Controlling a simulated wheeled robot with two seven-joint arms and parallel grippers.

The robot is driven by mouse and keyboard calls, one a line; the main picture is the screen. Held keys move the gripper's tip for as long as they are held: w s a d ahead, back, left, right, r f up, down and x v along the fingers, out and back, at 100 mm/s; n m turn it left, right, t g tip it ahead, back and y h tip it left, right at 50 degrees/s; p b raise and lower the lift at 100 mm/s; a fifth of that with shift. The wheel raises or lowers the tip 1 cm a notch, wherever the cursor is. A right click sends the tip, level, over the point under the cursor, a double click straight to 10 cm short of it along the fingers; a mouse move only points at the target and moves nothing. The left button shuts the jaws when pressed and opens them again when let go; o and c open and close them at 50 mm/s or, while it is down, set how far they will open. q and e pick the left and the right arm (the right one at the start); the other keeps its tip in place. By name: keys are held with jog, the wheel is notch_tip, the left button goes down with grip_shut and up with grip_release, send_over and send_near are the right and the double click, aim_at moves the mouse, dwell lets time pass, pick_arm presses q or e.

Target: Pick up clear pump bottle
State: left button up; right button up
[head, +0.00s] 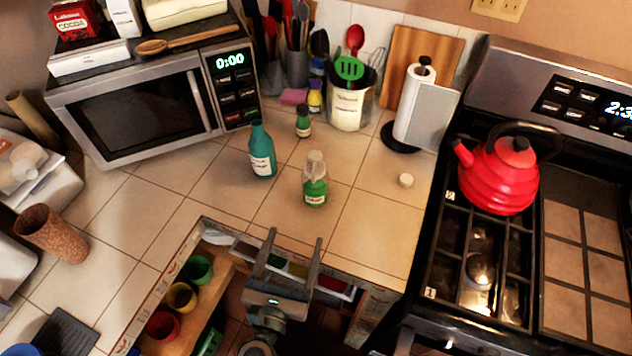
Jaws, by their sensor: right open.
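The bottle that best fits the clear pump bottle (315,188) stands upright on the tiled counter in the middle of the head view. It has a green lower body, a pale label and a whitish, see-through-looking top. My right gripper (294,238) is at the counter's front edge, nearer to me than the bottle and slightly left of it. Its two fingers are apart with nothing between them, and they do not touch the bottle. My left gripper is not in view.
A teal bottle (262,152) stands left of the bottle, and a small green bottle (303,122) stands behind. A small white round item (405,180) lies to the right. The stove holds a red kettle (498,178). An open drawer (215,275) with colored cups is below the counter edge.

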aim_at(312, 195)
jog(key=b+x, duration=0.1)
jog(key=x, duration=1.1)
jog(key=shift+w+b, duration=0.15)
jog(key=shift+b, duration=0.15)
jog(key=shift+d+f+b+x, duration=0.15)
jog(key=shift+b+x, duration=0.2)
jog(key=shift+x, duration=0.6)
jog(key=shift+d+f+b+x, duration=0.1)
jog(key=shift+b+x, duration=0.2)
jog(key=shift+x, duration=0.65)
jog(key=shift+w+d, duration=0.2)
jog(key=shift+w, duration=0.4)
jog(key=shift+r, duration=0.1)
jog(key=shift+c, duration=0.7)
jog(key=c, duration=1.1)
jog(key=shift+c, duration=0.2)
